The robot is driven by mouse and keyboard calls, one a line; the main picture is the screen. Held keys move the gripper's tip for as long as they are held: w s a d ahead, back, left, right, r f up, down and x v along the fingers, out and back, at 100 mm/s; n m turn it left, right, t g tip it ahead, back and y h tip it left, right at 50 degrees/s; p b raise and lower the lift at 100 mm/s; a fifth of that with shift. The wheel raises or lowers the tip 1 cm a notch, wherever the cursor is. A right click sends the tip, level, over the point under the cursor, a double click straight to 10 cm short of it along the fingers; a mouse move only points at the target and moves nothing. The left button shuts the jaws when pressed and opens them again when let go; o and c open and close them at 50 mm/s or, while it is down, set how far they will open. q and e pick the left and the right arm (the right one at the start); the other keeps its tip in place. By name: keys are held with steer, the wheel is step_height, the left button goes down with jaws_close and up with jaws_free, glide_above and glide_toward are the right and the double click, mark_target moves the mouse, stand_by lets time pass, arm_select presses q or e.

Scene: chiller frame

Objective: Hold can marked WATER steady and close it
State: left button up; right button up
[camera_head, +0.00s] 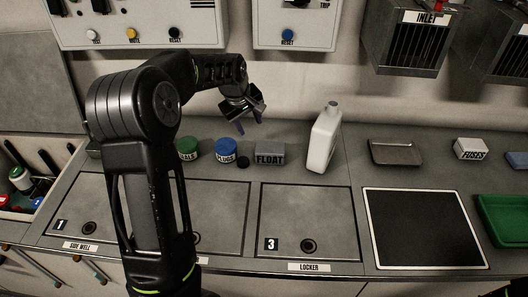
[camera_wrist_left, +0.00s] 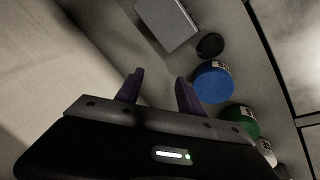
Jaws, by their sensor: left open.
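My left gripper (camera_head: 250,122) is open and empty, raised above the back of the counter, behind the blue can. Its two purple fingers show apart in the left wrist view (camera_wrist_left: 160,82). I cannot read WATER on any can. A green can (camera_head: 188,149), its label ending in ALS, and a blue can (camera_head: 225,150) with a partly legible label stand in a row. The left wrist view shows the blue can (camera_wrist_left: 213,84), the green can (camera_wrist_left: 240,119) and a pale can (camera_wrist_left: 266,150) beyond. A small black round piece (camera_head: 243,162) lies beside the blue can. My right gripper is not in view.
A grey FLOAT box (camera_head: 269,154) and a white jug (camera_head: 322,140) stand right of the cans. Farther right are a metal tray (camera_head: 395,152), a FUSES box (camera_head: 470,149) and a green tray (camera_head: 490,207). The LOCKER lid (camera_head: 320,215) in front is clear. My arm hides part of the counter.

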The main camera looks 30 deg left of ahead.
mark_target(243, 160)
arm_select(q)
steer(key=s+n+g, duration=0.1)
steer(key=s, duration=0.1)
steer(key=s+d+n+g, duration=0.1)
steer(key=s+n, duration=0.1)
steer(key=s+d+n+g, duration=0.1)
steer(key=s+g, duration=0.1)
steer(key=shift+s+h, duration=0.3)
steer(key=shift+s, duration=0.05)
steer(key=shift+w+n, duration=0.1)
steer(key=shift+n, duration=0.2)
steer(key=shift+f, duration=1.25)
steer(key=shift+f, duration=0.1)
step_height(243, 160, down, 5)
steer(key=shift+f+b, duration=0.1)
steer(key=shift+b, duration=0.45)
steer(key=shift+c, duration=0.2)
jaws_close()
